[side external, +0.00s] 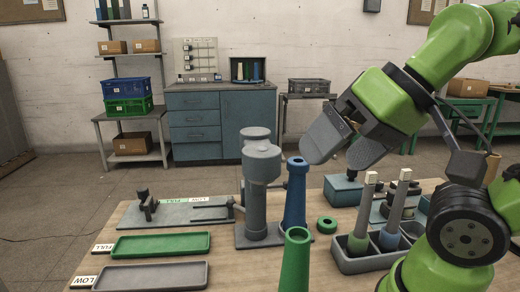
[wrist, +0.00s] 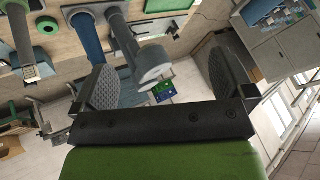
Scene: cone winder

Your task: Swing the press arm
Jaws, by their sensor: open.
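A grey post with a thick rounded head (side external: 261,165) stands on a square grey base at the middle of the table. I take its head for the press arm, but cannot tell for sure. A blue cone (side external: 295,200) stands upright just right of the post. My gripper (side external: 338,150) is open and empty, above and right of the blue cone. In the wrist view the grey post's round head (wrist: 154,64) shows between my spread fingers (wrist: 160,78), apart from both. The blue cone (wrist: 88,42) is left of it there.
A green cone (side external: 295,262) stands at the front. A grey rack (side external: 357,264) with upright spindles is at right, a green ring (side external: 327,224) beside it. A green tray (side external: 160,244) and a grey tray (side external: 150,276) lie at left. A flat grey fixture (side external: 185,214) lies behind them.

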